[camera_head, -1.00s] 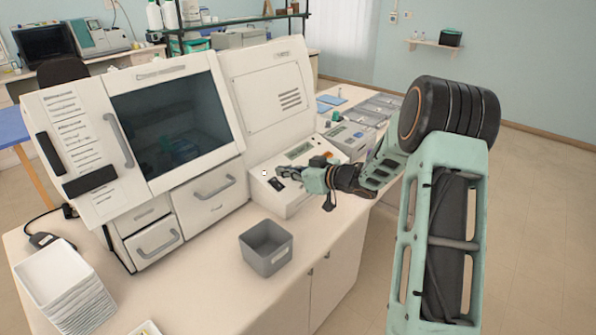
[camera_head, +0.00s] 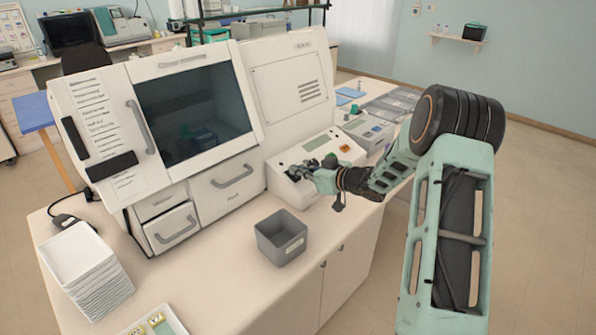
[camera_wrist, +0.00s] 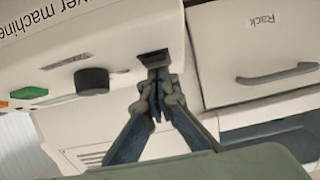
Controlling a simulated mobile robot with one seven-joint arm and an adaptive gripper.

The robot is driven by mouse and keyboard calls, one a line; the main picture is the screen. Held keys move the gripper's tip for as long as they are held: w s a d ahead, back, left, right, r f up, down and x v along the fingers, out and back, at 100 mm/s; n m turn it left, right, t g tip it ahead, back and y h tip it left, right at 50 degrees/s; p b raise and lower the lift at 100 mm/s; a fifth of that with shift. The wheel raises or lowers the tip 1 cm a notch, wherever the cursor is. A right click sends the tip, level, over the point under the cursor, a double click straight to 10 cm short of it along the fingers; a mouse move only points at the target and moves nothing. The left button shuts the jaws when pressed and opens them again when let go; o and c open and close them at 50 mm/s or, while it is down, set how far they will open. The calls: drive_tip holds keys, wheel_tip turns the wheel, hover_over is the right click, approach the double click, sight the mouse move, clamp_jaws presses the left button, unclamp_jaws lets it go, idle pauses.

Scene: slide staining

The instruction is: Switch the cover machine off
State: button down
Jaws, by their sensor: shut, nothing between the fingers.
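The cover machine (camera_head: 105,125) is the large white machine on the bench, with a dark window and a sloped control panel (camera_head: 290,158) at its right. In the wrist view its lettering is upside down. A small dark rectangular switch (camera_wrist: 153,58) shows there, with a black knob (camera_wrist: 92,81) and a green button (camera_wrist: 29,93) to its left. My gripper (camera_head: 292,174) is at the panel's front; in the wrist view my gripper (camera_wrist: 157,76) is shut and empty, its tips at the switch's lower edge. I cannot tell whether they touch. The switch's position is unclear.
A drawer marked Rack (camera_wrist: 255,40) is beside the panel in the wrist view. A grey bin (camera_head: 281,240) stands on the bench in front of the panel. Stacked white trays (camera_head: 85,262) are at the front left. Another device (camera_head: 368,132) stands behind the panel.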

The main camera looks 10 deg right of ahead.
drive_tip(key=shift+r+p, duration=0.75)
